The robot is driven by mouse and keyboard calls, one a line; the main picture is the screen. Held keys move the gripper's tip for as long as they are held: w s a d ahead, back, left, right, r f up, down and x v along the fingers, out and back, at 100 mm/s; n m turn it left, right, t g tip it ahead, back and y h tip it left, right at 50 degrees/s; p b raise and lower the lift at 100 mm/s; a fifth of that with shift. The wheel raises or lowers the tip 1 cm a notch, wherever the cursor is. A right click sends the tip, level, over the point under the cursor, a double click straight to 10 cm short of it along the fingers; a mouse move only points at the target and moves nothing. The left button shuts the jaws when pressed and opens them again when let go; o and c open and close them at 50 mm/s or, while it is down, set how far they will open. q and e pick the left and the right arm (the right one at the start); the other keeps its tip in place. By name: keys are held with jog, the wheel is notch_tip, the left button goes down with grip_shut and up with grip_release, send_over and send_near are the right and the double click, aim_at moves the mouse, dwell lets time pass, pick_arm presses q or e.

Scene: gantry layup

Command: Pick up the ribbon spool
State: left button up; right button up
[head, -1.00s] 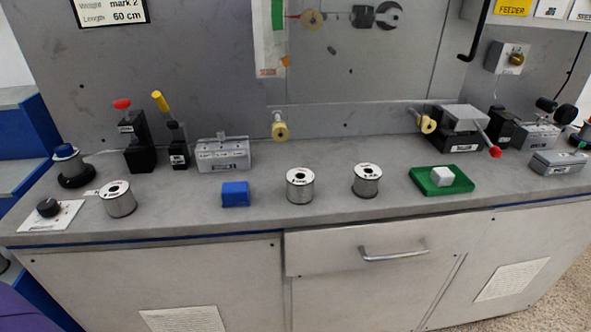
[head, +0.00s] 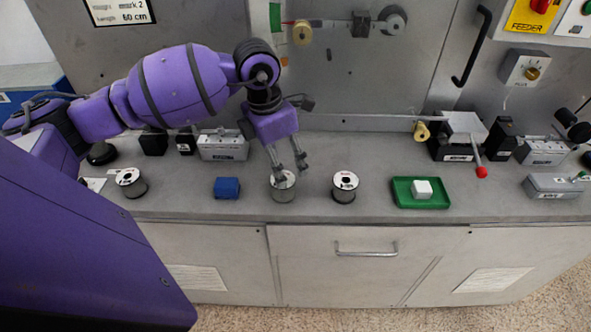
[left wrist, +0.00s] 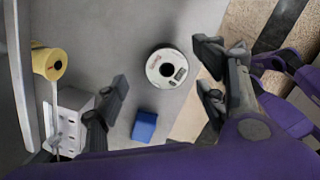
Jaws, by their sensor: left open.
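Three similar metal spools with white tops stand upright on the grey bench: a left one (head: 131,182), a middle one (head: 283,188) and a right one (head: 344,187). Their labels are too small to read, so I cannot tell by label which is the ribbon spool. My left gripper (head: 291,170) is open and points down above the middle spool, its fingers partly covering it. In the left wrist view, a spool (left wrist: 167,68) shows between the spread fingers (left wrist: 162,80), and nothing is held.
A blue block (head: 227,188) lies left of the middle spool. A green tray (head: 402,199) with a white block (head: 422,190) is to the right. A grey box (head: 222,148) stands behind, and a lever device (head: 463,140) stands at back right. The front strip of bench is clear.

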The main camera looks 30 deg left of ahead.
aim_at(286, 195)
pick_arm(q)
jog(key=shift+s+d+f, duration=0.1)
jog(key=shift+s+f, duration=0.25)
jog(key=shift+f, duration=0.25)
jog(key=shift+s+d+f, duration=0.1)
jog(key=shift+s+f, duration=0.2)
jog(key=shift+f, duration=0.25)
jog(key=f, duration=0.2)
jog(key=w+f+p, duration=0.1)
jog(key=f, duration=0.1)
jog(key=shift+f, duration=0.3)
pick_arm(e)
jog(key=shift+w+d+r, duration=0.1)
jog(key=shift+w+r, duration=0.15)
jog(key=shift+r, duration=0.65)
pick_arm(q)
jog(key=c, duration=1.4)
jog(key=shift+c, duration=1.1)
jog(key=shift+r, duration=0.1)
